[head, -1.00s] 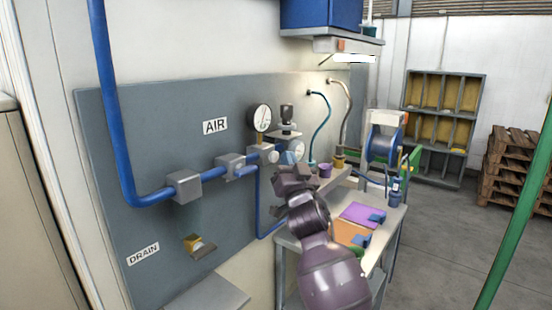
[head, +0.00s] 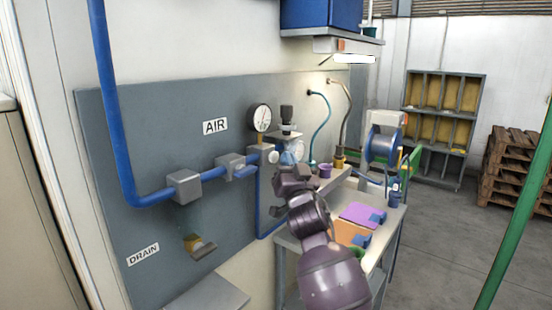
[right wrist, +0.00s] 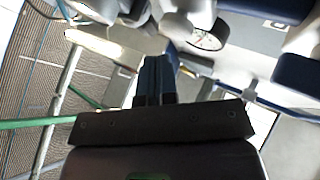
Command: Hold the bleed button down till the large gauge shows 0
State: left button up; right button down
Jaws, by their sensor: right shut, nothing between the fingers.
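The large gauge (head: 261,118) has a white round face and stands above the blue air line on the grey panel; its needle is too small to read surely. A white gauge face with a red mark (right wrist: 207,38) shows in the right wrist view; I cannot tell which gauge it is. A pale round knob (head: 273,157) sits below the large gauge; I cannot tell whether it is the bleed button. My right gripper (head: 289,180) is in front of the air fittings, to their lower right. Its dark fingers (right wrist: 156,76) are shut and empty, apart from the gauge. My left gripper is out of view.
A workbench (head: 290,243) with purple and orange pads stands beneath my right arm. A hose reel (head: 384,145) is behind it. A green post (head: 515,210) rises at the right. A drain fitting (head: 197,246) is low on the panel. Open floor lies at the right.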

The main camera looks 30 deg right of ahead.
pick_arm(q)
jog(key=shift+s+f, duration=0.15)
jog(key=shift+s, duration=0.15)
pick_arm(e)
jog(key=shift+w+a, duration=0.1)
jog(key=shift+w, duration=0.05)
dwell(0.3)
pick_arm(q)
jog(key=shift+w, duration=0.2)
pick_arm(e)
jog(key=shift+w+a, duration=0.1)
jog(key=shift+w, duration=0.15)
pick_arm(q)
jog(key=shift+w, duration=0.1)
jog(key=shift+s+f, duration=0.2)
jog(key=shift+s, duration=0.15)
pick_arm(e)
jog(key=shift+w+a, duration=0.1)
jog(key=shift+w, duration=0.2)
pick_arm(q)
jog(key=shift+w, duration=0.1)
pick_arm(e)
jog(key=shift+w+a, duration=0.1)
jog(key=shift+w, duration=0.05)
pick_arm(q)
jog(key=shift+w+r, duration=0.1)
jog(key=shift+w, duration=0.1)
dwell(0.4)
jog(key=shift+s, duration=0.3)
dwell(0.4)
